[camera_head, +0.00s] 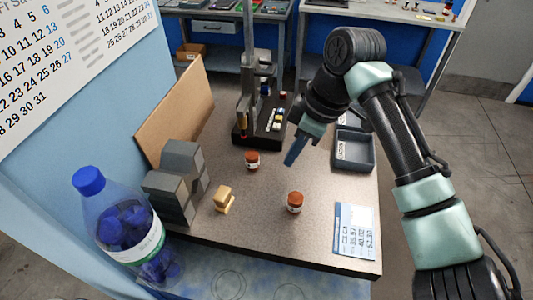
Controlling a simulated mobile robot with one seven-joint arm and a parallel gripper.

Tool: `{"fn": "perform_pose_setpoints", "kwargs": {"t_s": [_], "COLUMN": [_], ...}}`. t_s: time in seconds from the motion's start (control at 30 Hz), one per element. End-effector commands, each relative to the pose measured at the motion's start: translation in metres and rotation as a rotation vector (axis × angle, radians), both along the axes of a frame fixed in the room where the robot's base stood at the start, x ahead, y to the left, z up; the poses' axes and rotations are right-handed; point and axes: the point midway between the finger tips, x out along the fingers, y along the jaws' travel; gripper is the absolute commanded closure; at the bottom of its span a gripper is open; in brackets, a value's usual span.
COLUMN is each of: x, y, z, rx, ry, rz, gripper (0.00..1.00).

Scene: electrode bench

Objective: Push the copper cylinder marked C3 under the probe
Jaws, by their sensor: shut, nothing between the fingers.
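Two copper-topped cylinders with pale label bands stand upright on the bench. One copper cylinder (252,160) is in front of the stand, and the other copper cylinder (295,203) is nearer the front edge. Their marks are too small to read, so I cannot tell which is C3. The dark probe stand (248,85) rises at the back, with a thin orange-tipped probe (243,128) hanging on its left side. My gripper (291,158) is shut and empty, pointing down to the right of the back cylinder and beyond the front one, touching neither.
A yellow block (223,198) and grey blocks (178,182) stand at left, near a bottle (125,225) with a blue cap. A dark tray (354,151) and a printed card (354,231) lie at right. The bench (260,220) is bare between the cylinders.

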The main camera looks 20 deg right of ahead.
Motion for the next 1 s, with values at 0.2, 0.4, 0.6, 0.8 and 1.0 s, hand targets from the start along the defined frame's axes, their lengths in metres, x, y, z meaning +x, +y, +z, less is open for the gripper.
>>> {"fn": "perform_pose_setpoints", "kwargs": {"t_s": [0.2, 0.4, 0.6, 0.8, 1.0], "x": [0.009, 0.028, 0.034, 0.034, 0.037], "y": [0.011, 0.032, 0.039, 0.039, 0.044], "z": [-0.04, -0.037, -0.039, -0.039, -0.039], "rx": [0.0, -0.003, -0.001, -0.001, 0.0], "ry": [0.001, 0.0, 0.0, -0.001, 0.0], "rz": [0.001, 0.002, -0.001, 0.0, 0.002], "gripper": [1.0, 1.0, 1.0, 1.0, 1.0]}}
